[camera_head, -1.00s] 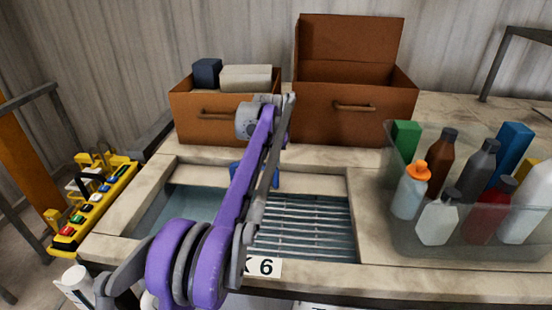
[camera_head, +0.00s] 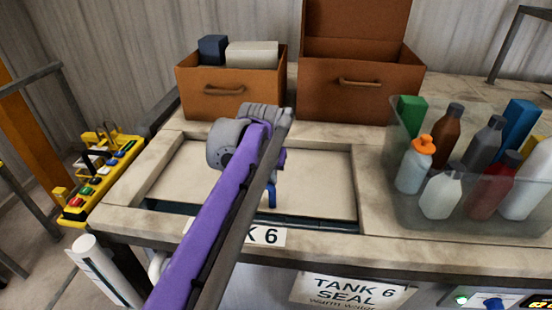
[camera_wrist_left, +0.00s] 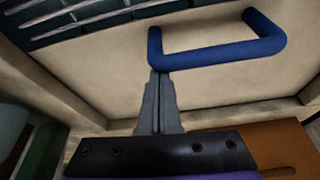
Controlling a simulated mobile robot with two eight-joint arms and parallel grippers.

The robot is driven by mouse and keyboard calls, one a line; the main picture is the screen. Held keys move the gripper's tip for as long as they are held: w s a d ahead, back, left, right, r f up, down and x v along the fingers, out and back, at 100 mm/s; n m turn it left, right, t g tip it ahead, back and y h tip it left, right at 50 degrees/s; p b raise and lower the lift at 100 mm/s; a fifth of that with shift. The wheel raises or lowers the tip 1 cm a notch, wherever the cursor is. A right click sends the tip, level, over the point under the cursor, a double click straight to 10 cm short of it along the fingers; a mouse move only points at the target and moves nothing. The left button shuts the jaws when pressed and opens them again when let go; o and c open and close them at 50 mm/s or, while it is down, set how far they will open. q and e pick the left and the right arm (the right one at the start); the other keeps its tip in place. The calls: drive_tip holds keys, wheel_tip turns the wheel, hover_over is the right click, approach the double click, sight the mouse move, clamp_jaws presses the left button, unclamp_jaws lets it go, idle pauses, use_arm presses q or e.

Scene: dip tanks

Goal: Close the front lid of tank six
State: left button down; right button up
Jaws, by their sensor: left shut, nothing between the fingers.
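The beige front lid (camera_head: 320,180) of tank six covers most of the opening, and a dark strip of the tank (camera_head: 325,223) shows along its front edge. The lid also fills the left wrist view (camera_wrist_left: 215,90), with the dark grate (camera_wrist_left: 75,30) beyond its edge. Its blue handle (camera_wrist_left: 220,50) is partly hidden by my arm in the head view (camera_head: 271,195). My left gripper (camera_wrist_left: 158,78) is shut and empty, with its tips at the lid beside one end of the handle; I cannot tell whether they touch. My right gripper is out of view.
Two brown boxes (camera_head: 232,95) (camera_head: 355,95) stand behind the tank. A clear bin (camera_head: 420,215) of bottles stands to the right. A yellow button panel (camera_head: 100,180) is at the left. The TANK 6 SEAL sign (camera_head: 352,290) hangs on the front.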

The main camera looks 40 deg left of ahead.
use_arm(q)
drive_tip(key=s+d, duration=0.4)
drive_tip(key=s, duration=0.3)
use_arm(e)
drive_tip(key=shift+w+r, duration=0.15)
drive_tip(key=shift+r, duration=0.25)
use_arm(q)
wheel_tip(320, 180, up, 10)
drive_tip(key=p, duration=0.1)
drive_tip(key=shift+w+a, duration=0.2)
drive_tip(key=shift+w, duration=0.2)
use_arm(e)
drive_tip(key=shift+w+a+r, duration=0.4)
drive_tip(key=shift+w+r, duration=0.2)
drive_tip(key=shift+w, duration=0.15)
use_arm(q)
drive_tip(key=shift+s+r, duration=0.1)
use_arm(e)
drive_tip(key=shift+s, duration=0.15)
